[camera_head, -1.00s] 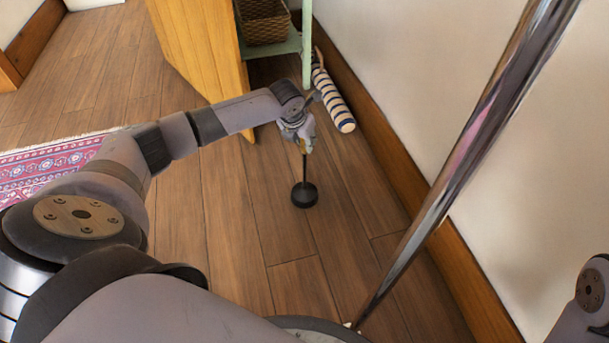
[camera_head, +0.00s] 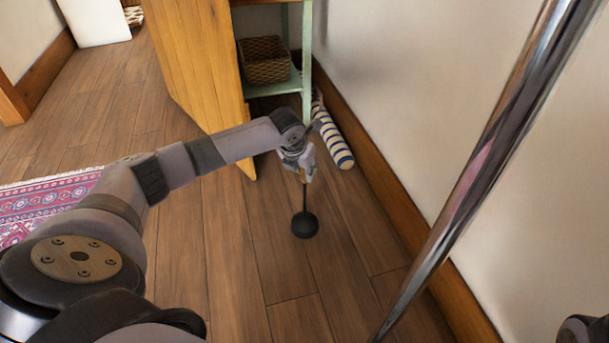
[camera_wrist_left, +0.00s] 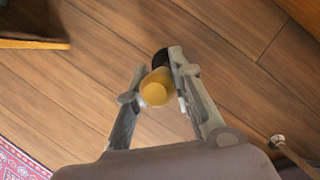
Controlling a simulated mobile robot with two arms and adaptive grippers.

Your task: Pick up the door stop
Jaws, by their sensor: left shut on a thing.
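The door stop (camera_head: 305,224) has a round black base, a thin dark stem and a yellowish knob at the top. In the head view it hangs upright below my left gripper (camera_head: 302,175), which is shut on its upper end. In the left wrist view the knob (camera_wrist_left: 157,88) sits between the two fingers of the left gripper (camera_wrist_left: 158,92), with part of the black base showing behind it. Whether the base touches the floor is hard to tell. My right gripper is not in view.
A wooden panel (camera_head: 195,70) and a green shelf (camera_head: 290,82) with a wicker basket (camera_head: 264,62) stand ahead. A striped roll (camera_head: 332,137) lies along the wall at right. A patterned rug (camera_head: 45,205) is at left. A shiny metal pole (camera_head: 480,165) crosses the right side.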

